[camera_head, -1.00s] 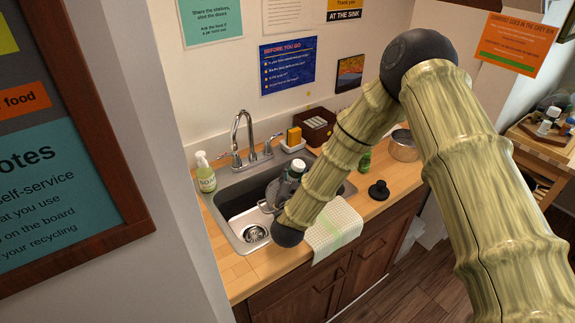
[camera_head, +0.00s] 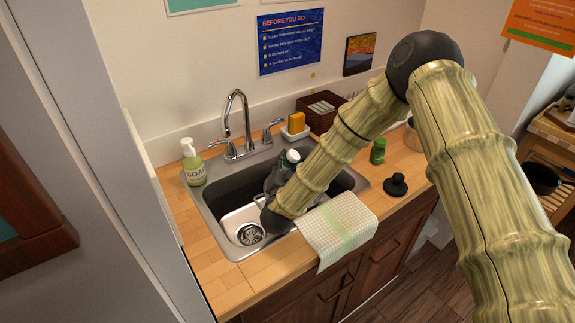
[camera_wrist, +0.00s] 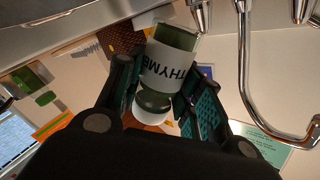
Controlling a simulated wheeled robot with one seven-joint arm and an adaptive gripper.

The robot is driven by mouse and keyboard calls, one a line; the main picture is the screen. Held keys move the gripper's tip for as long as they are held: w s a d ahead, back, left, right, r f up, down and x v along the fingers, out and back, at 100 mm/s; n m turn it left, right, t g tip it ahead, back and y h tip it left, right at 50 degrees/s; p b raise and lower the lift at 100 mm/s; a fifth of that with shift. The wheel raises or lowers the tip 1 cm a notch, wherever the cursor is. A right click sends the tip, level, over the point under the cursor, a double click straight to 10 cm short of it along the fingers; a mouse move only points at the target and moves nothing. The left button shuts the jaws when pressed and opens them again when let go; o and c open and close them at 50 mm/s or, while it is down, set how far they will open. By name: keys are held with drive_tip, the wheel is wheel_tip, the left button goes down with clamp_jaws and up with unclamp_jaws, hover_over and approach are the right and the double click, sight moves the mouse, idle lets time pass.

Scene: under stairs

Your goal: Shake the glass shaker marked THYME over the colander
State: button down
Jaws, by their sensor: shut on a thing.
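My gripper (camera_wrist: 160,92) is shut on the glass THYME shaker (camera_wrist: 168,66), which has greenish contents and a white cap. The wrist picture is roughly upside down, so the cap points up in the room. In the head view the shaker's pale cap (camera_head: 291,156) shows above the sink, beside my arm; my gripper is mostly hidden there. I cannot clearly make out the colander. A grey rounded shape in the sink by my gripper may be it, largely covered by my arm.
The sink (camera_head: 236,222) has a tall faucet (camera_head: 236,118) behind it. A soap bottle (camera_head: 193,165) stands left. A cloth (camera_head: 337,226) hangs over the front edge. A green jar (camera_head: 378,151) and a black stopper-like object (camera_head: 396,184) stand right. A sponge (camera_head: 296,123) sits behind.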

drive_tip(key=shift+s+a+f+m+b, duration=0.15)
drive_tip(key=shift+f+m+b, duration=0.15)
drive_tip(key=shift+m, duration=0.3)
drive_tip(key=shift+s+a+f+m+b, duration=0.15)
drive_tip(key=shift+m+b, duration=0.15)
drive_tip(key=shift+m, duration=0.3)
drive_tip(key=shift+w+a+f+m+b, duration=0.15)
drive_tip(key=shift+f+m+b, duration=0.15)
drive_tip(key=shift+m, duration=0.25)
drive_tip(key=shift+w+a+f+m+b, duration=0.1)
drive_tip(key=shift+f+m+b, duration=0.1)
drive_tip(key=shift+m+b, duration=0.25)
drive_tip(key=shift+a+f+m+b, duration=0.15)
drive_tip(key=shift+m+b, duration=0.15)
drive_tip(key=shift+m, duration=0.25)
drive_tip(key=shift+a+f+m+b, duration=0.15)
drive_tip(key=shift+m+b, duration=0.1)
drive_tip(key=shift+m, duration=0.3)
drive_tip(key=m+b, duration=0.1)
drive_tip(key=m, duration=0.2)
drive_tip(key=m+b, duration=0.2)
drive_tip(key=m, duration=0.1)
drive_tip(key=shift+r+m, duration=0.2)
drive_tip(key=shift+m, duration=0.2)
drive_tip(key=shift+d+r+m+b, duration=0.15)
drive_tip(key=shift+r+m+b, duration=0.4)
drive_tip(key=shift+m+b, duration=0.55)
drive_tip(key=shift+d+r+m+b, duration=0.15)
drive_tip(key=shift+r+m+b, duration=0.55)
drive_tip(key=shift+m, duration=0.6)
